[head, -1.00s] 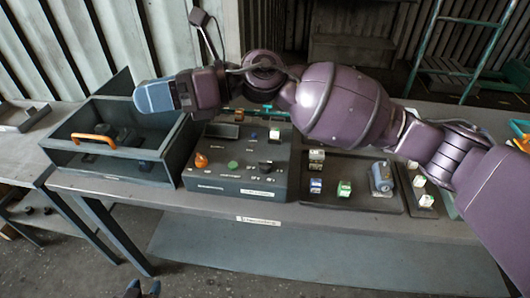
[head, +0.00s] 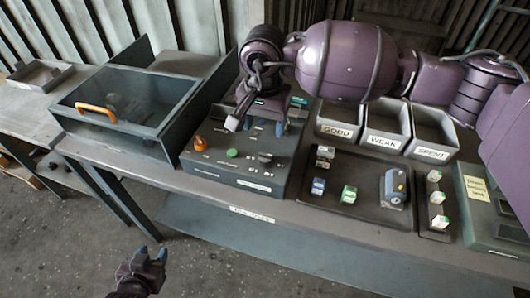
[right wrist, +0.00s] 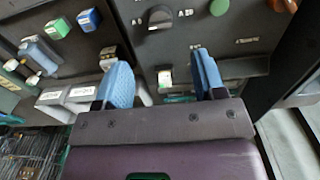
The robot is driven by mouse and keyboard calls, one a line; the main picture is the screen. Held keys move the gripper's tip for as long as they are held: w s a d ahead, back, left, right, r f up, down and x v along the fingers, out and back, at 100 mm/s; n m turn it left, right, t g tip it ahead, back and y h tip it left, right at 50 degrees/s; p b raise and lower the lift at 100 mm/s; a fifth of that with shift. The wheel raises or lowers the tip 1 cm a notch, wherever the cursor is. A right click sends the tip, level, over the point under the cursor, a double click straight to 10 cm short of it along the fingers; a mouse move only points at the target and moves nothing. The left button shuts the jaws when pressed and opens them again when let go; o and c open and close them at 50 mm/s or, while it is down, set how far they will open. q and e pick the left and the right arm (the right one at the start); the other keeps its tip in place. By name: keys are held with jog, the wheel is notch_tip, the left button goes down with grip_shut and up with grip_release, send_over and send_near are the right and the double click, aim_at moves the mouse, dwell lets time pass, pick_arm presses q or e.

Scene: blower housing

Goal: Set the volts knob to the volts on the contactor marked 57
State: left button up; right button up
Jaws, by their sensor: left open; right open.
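The dark control panel (head: 225,180) stands mid-bench. Its black knob (head: 266,158), with small white marks around it, also shows in the right wrist view (right wrist: 160,17). My right gripper (head: 265,128) points down over the panel's back part, behind that knob. In the right wrist view its open blue fingers (right wrist: 163,75) stand apart, with a small white piece (right wrist: 165,78) on the panel between them. I cannot read a 57. My left gripper (head: 152,256) is open and empty, low before the bench.
An orange knob (head: 200,143) and a green button (head: 231,153) sit on the panel. A clear-lidded box (head: 130,95) with an orange handle stands left. Bins labelled GOOD, WEAK and SPENT (head: 432,152) stand behind the tray. A grey-blue device (head: 394,188) lies on the tray.

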aim_at(265, 155)
notch_tip(265, 155, down, 11)
jog(key=shift+w+d+r+p, duration=0.1)
jog(key=shift+p, duration=0.6)
jog(key=c, duration=0.9)
